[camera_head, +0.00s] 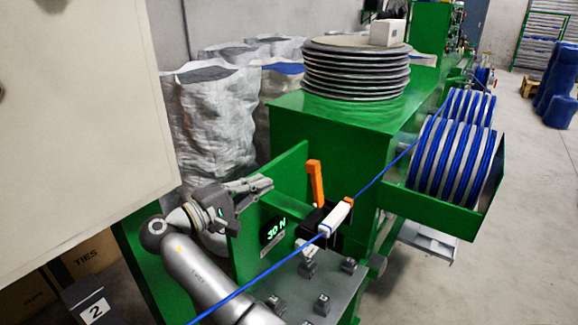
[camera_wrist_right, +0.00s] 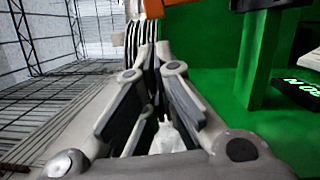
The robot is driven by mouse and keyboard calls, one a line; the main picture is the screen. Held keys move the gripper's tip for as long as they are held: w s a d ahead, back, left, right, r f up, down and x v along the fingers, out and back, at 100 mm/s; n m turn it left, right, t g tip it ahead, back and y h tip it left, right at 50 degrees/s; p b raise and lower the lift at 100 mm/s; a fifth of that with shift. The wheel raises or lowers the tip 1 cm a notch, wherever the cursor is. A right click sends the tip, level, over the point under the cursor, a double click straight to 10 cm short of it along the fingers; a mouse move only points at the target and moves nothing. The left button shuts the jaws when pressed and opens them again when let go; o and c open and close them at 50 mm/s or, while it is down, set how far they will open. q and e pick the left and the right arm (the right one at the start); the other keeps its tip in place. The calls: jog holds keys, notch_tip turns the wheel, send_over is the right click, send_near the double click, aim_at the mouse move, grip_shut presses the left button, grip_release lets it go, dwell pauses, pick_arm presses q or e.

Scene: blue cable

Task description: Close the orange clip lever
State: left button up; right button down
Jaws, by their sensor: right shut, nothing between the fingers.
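The orange clip lever (camera_head: 316,182) stands upright in the head view, behind and left of a white block with an orange end (camera_head: 335,217). The blue cable (camera_head: 268,270) runs diagonally to that block and on to the reels. My right gripper (camera_head: 268,184) is shut and empty, left of the lever and apart from it, over the green panel. In the right wrist view its fingers (camera_wrist_right: 148,55) point away, and an orange part (camera_wrist_right: 153,8) shows beyond their tips at the top edge. My left gripper is not in view.
A green upright panel (camera_head: 290,172) with a lit display (camera_head: 276,229) stands beside the clip. A grey plate with black knobs (camera_head: 322,303) lies in front. Blue-and-white reels (camera_head: 455,150) are at right. A large pale panel (camera_head: 70,110) fills the upper left.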

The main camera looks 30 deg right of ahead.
aim_at(315, 184)
pick_arm(q)
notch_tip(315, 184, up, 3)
jog(key=p, duration=0.3)
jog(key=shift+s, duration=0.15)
pick_arm(e)
jog(key=w+d, duration=0.2)
jog(key=d, duration=0.8)
